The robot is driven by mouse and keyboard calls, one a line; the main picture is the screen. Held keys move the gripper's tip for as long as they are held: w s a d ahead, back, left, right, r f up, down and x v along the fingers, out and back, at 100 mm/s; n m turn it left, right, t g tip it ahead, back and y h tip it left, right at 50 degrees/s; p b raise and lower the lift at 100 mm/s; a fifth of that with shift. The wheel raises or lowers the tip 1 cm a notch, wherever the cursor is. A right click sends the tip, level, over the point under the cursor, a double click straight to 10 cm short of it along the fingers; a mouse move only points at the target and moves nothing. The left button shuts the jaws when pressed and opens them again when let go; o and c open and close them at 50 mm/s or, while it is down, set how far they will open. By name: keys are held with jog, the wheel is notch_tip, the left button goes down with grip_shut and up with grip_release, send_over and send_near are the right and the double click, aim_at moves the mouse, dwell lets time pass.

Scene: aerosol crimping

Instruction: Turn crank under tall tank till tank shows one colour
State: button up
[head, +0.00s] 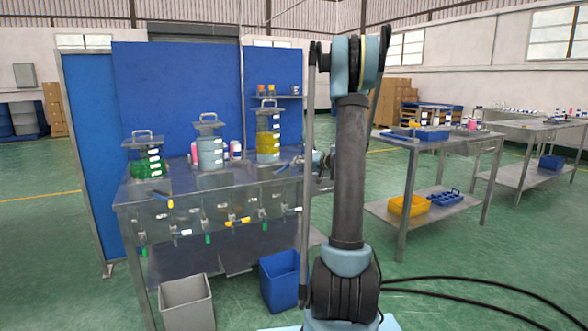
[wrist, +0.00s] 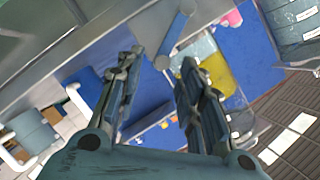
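The tall tank (head: 268,143) stands at the right end of the steel bench. It shows a yellow band and a paler greyish part, with white labels down its side. It also shows in the wrist view (wrist: 212,75), yellow beside pale grey. My gripper (head: 318,160) is right of the tank, partly hidden by my arm. In the wrist view my gripper (wrist: 160,95) is open with nothing between its fingers. A grey-blue bar (wrist: 175,38) lies beyond the fingertips.
A green tank (head: 146,160) and a grey-blue tank (head: 209,150) stand farther left on the bench (head: 180,185). Small valves and handles line its front. A grey bin (head: 187,303) and a blue bin (head: 280,280) stand below. Another table (head: 440,145) stands at right.

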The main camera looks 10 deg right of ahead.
aim_at(285, 169)
jog(key=shift+x, duration=2.6)
jog(key=shift+r, duration=0.1)
jog(key=shift+c, duration=0.2)
grip_shut()
